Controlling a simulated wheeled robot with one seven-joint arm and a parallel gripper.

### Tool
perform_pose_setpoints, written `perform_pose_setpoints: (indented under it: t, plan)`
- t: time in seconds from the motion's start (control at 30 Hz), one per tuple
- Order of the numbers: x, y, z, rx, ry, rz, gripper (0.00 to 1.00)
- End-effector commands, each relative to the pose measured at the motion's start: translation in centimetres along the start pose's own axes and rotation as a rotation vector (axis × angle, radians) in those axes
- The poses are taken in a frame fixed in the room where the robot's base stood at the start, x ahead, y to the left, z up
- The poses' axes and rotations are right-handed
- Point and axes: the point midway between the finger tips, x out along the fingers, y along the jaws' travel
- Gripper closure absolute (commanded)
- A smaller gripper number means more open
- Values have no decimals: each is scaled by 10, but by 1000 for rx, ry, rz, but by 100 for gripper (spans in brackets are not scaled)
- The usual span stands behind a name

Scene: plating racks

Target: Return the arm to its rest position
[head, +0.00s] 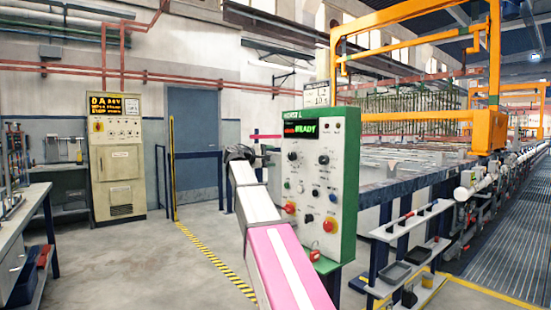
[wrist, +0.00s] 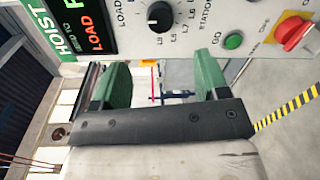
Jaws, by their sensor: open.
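My arm reaches forward in the head view, with my gripper (head: 240,153) at its far end, just left of the hoist control panel (head: 345,190). In the wrist view my gripper (wrist: 160,85) shows two green fingers spread apart with nothing between them. The panel, green-edged with a grey face, fills the top of the wrist view, where a black knob (wrist: 160,16), a green button (wrist: 233,41) and a red button (wrist: 293,32) show. The fingers look apart from these controls. The panel display (head: 300,129) reads "READY" in green, with red text beside it.
A shelf unit with trays (head: 410,240) stands right of the panel, before the plating line. An orange hoist frame (head: 485,130) rises behind. A beige cabinet (head: 117,160) and a workbench (head: 25,215) stand at left. The floor between bench and panel is clear, with a yellow-black stripe (head: 215,258).

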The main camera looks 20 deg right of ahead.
Motion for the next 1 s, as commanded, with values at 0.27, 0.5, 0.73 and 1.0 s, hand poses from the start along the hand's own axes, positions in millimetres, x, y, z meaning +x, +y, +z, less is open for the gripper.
perform_pose_setpoints:
  t: [0.27, 0.5, 0.73, 1.0]
  plan:
    - [-2, 0, 0, 0, 0, 0, 32]
    - [-1, -35, -6, 10, 27, -49, 32]
    - [-3, -166, -23, 62, 118, -261, 32]
    - [-24, -326, -25, 144, 178, -561, 32]
